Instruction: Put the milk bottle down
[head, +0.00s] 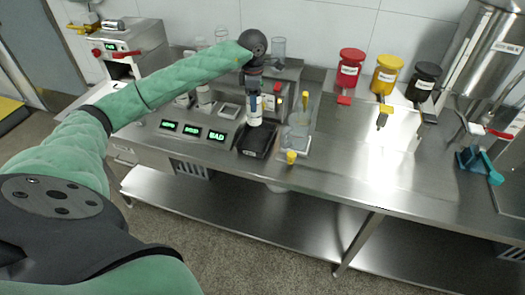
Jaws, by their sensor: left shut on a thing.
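My left arm reaches in from the left in green padding. My left gripper (254,96) points down over the counter and is shut on the milk bottle (255,112), a small white bottle. The bottle's lower end is over a black tray (256,141) on the steel counter. I cannot tell whether the bottle touches the tray. The gripper hides the top of the bottle. My right gripper is out of view.
Clear cups (297,138) and yellow-topped items stand right of the tray. Green-lit displays (192,130) lie to its left. Red (350,69), yellow (385,75) and black (423,84) dispensers stand at the back right. The counter's right half (375,160) is mostly clear.

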